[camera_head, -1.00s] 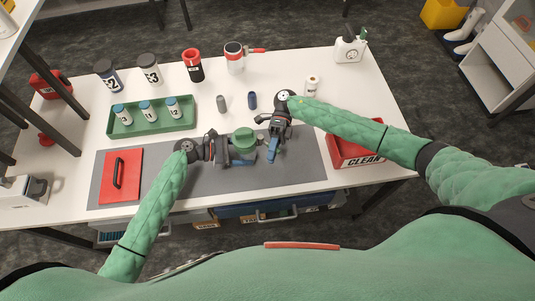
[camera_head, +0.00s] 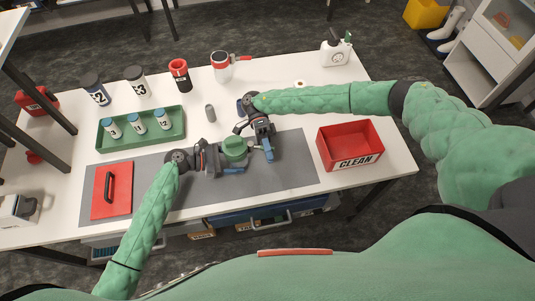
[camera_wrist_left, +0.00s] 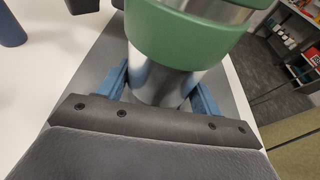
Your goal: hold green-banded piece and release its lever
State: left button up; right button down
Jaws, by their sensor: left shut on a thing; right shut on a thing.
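The green-banded piece (camera_head: 235,148) lies over the grey mat in front of me. Its green band (camera_wrist_left: 185,35) and metal body (camera_wrist_left: 165,85) fill the upper middle of the left wrist view. My left gripper (camera_head: 220,160) comes from the left and is shut on the metal body below the band, with a blue finger on each side (camera_wrist_left: 160,95). My right gripper (camera_head: 266,148) is at the right side of the piece, pointing toward me, and is shut on what seems to be its lever. The lever itself is hidden by the fingers.
A red tray marked CLEAN (camera_head: 347,162) stands to the right. A red lid with a handle (camera_head: 112,190) lies at the left of the mat (camera_head: 295,170). A green rack (camera_head: 176,139) with small bottles stands behind it.

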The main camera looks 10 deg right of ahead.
pick_arm(q)
jog(key=shift+d, duration=0.1)
pick_arm(e)
jog(key=shift+w+d+f+n+h, duration=0.1)
jog(key=shift+w+n+h, duration=0.05)
jog(key=shift+n+h, duration=0.4)
jog(key=shift+w+d+n+h, duration=0.15)
jog(key=shift+n+h, duration=0.2)
jog(key=shift+h, duration=0.3)
jog(key=shift+w+d+n+t+h, duration=0.1)
jog(key=shift+w+n+t+h, duration=0.1)
jog(key=shift+n+t+h, duration=0.15)
jog(key=c, duration=1.3)
grip_release()
jog(key=shift+w, duration=0.1)
jog(key=v, duration=1.2)
pick_arm(q)
jog(key=o, duration=0.9)
jog(key=shift+o, duration=0.2)
